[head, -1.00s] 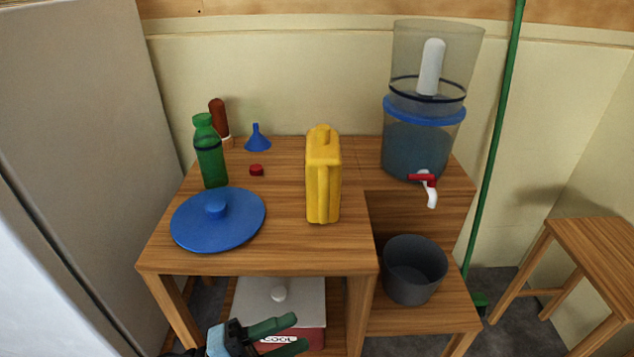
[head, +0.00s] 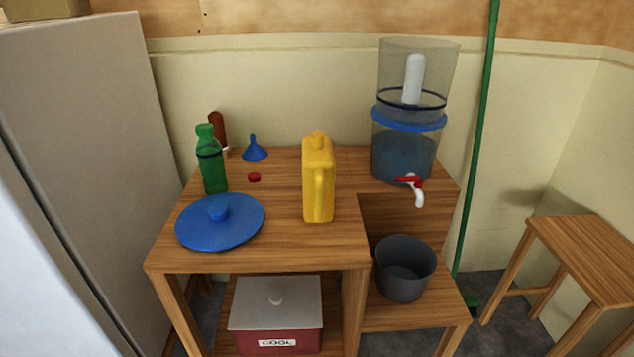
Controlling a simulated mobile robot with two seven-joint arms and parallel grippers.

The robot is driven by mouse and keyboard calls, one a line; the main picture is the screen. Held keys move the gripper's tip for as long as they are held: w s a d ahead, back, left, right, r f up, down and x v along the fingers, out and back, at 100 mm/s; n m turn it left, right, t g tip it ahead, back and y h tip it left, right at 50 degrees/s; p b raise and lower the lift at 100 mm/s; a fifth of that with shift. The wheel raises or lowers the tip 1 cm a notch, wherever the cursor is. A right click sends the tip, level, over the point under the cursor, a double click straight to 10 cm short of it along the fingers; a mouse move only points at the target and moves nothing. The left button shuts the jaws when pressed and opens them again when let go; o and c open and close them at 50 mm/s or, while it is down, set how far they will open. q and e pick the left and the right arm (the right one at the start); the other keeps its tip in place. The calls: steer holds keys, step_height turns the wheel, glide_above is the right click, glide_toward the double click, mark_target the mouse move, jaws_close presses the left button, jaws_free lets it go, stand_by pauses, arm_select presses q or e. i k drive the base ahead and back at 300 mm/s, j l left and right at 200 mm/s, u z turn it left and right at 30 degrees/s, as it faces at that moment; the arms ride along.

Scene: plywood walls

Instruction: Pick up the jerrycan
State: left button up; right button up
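The yellow jerrycan (head: 317,182) stands upright on the wooden table (head: 275,255), right of the middle of its top. Its cap is on top and its handle side faces me, turned a little to the right. Nothing touches it. Neither of my grippers is in the head view.
Left of the jerrycan are a blue lid (head: 220,228), a green bottle (head: 211,160), a brown bottle (head: 218,132), a blue funnel (head: 254,148) and a red cap (head: 254,177). A water dispenser (head: 404,150) stands right, above a grey bucket (head: 404,270). A cooler (head: 276,325) is below.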

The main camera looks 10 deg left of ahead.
mark_target(318, 160)
steer(key=i+l+u, duration=0.1)
steer(key=l, duration=0.35)
steer(key=i+l+u, duration=0.1)
steer(key=l, duration=0.4)
steer(key=i+l+u, duration=0.1)
steer(key=i+l, duration=0.15)
steer(key=l, duration=0.25)
steer(key=i+l+u, duration=0.1)
steer(key=l, duration=0.4)
steer(key=i+l+u, duration=0.1)
steer(key=l, duration=0.4)
steer(key=i+l+u, duration=0.1)
steer(key=l, duration=0.45)
steer(key=j, duration=0.75)
